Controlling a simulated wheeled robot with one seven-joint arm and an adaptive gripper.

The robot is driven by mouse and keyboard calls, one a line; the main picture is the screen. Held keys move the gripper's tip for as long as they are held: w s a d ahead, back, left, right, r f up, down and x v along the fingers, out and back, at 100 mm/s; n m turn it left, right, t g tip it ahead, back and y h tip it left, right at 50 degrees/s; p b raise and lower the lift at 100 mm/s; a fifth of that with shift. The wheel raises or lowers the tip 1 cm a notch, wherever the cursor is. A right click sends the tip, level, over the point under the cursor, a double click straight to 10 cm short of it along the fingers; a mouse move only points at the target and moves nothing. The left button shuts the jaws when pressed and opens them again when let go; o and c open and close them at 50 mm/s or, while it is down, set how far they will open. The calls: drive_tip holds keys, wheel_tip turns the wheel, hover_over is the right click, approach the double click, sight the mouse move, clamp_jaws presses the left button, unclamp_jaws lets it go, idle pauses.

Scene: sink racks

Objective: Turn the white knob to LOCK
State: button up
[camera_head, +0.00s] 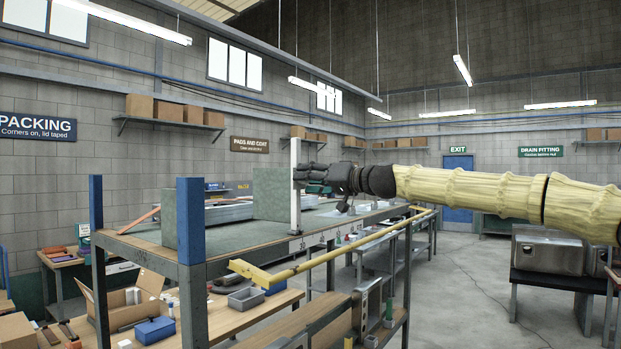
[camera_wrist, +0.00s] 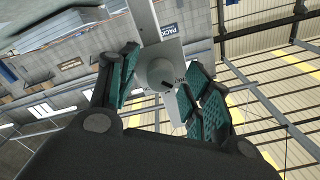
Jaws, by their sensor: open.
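The white knob (camera_wrist: 158,72) is a round disc on a pale upright post (camera_wrist: 145,20) in the wrist view. A small dark mark shows near its edge, and partly hidden lettering lies just right of it, too small to read. My gripper (camera_wrist: 164,82) is open, with its green-padded fingers on either side of the knob. I cannot tell whether a pad touches it. In the head view my gripper (camera_head: 312,176) reaches in from the right to the white post (camera_head: 295,190), and the knob itself is hidden there.
The post stands at the edge of a long workbench (camera_head: 140,240) with blue corner posts (camera_head: 190,220). A grey-green block (camera_head: 270,195) is close behind the post. A yellow rail (camera_head: 330,252) runs along the bench front. Open floor (camera_head: 465,285) lies to the right.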

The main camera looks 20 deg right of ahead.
drive_tip(key=shift+d, duration=0.15)
drive_tip(key=c, duration=1)
drive_tip(key=shift+c, duration=0.2)
drive_tip(key=shift+m, duration=0.3)
drive_tip(key=m+p, duration=0.1)
drive_tip(key=m, duration=1.6)
drive_tip(key=shift+m, duration=0.3)
